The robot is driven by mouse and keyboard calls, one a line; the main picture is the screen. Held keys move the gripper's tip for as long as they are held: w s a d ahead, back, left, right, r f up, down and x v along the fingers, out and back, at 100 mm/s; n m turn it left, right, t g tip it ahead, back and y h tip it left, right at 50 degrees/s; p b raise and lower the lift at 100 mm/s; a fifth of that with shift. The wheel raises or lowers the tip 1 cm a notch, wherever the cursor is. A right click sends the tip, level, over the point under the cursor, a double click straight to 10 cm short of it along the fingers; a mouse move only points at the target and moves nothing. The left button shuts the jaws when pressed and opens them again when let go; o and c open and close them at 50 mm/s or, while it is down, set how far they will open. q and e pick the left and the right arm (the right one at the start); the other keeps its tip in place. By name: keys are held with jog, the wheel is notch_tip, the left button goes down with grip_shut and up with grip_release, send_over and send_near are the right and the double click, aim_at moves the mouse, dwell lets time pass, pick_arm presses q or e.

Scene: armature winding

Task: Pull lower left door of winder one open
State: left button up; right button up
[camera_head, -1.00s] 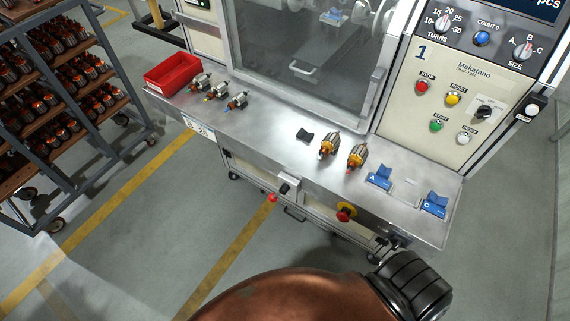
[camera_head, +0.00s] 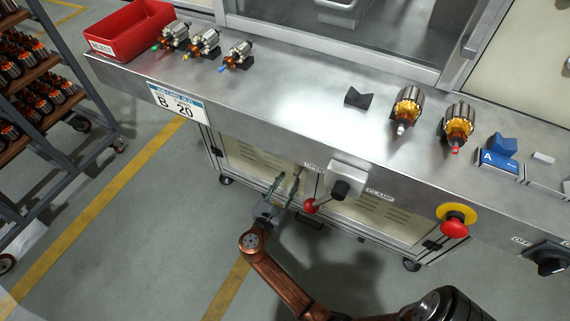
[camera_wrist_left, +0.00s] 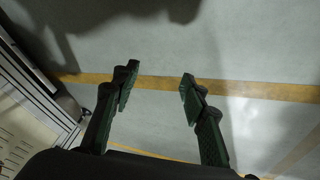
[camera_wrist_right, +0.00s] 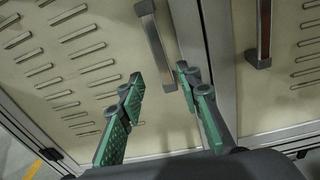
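The lower left door (camera_wrist_right: 75,75) of winder one is a cream, slotted panel, closed in the right wrist view. Its upright metal bar handle (camera_wrist_right: 155,42) is near the seam with the door to the right. My right gripper (camera_wrist_right: 163,82) is open in front of it, with the handle's lower end appearing between its fingertips; I cannot tell if they touch. In the head view, my right gripper (camera_head: 285,178) is beneath the bench front, before the lower left door (camera_head: 245,158). My left gripper (camera_wrist_left: 156,80) is open and empty over the floor, outside the head view.
The bench (camera_head: 290,110) overhangs the doors. A red-knobbed lever (camera_head: 312,205) and red emergency button (camera_head: 455,225) project from its front. The neighbouring door's handle (camera_wrist_right: 260,35) is close by. A rack (camera_head: 60,150) stands left; the floor (camera_head: 150,240) between is open.

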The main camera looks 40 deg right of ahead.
notch_tip(320, 180, up, 2)
jog(key=h, duration=0.1)
pick_arm(q)
jog(key=shift+w+a+f+t+b, duration=0.1)
jog(key=shift+w+f+t+b, duration=0.3)
jog(key=shift+f+b, duration=0.25)
jog(key=shift+w+a+f+t+b, duration=0.1)
jog(key=shift+w+f+t+b, duration=0.25)
jog(key=shift+f+b, duration=0.3)
jog(key=shift+w+f+t+b, duration=0.25)
jog(key=shift+f+t+b, duration=0.2)
jog(key=shift+f+b, duration=0.15)
pick_arm(e)
send_over(296, 173)
jog(key=shift+w+d+r, duration=0.15)
jog(key=shift+d+r, duration=0.1)
jog(key=shift+c, duration=0.5)
grip_shut()
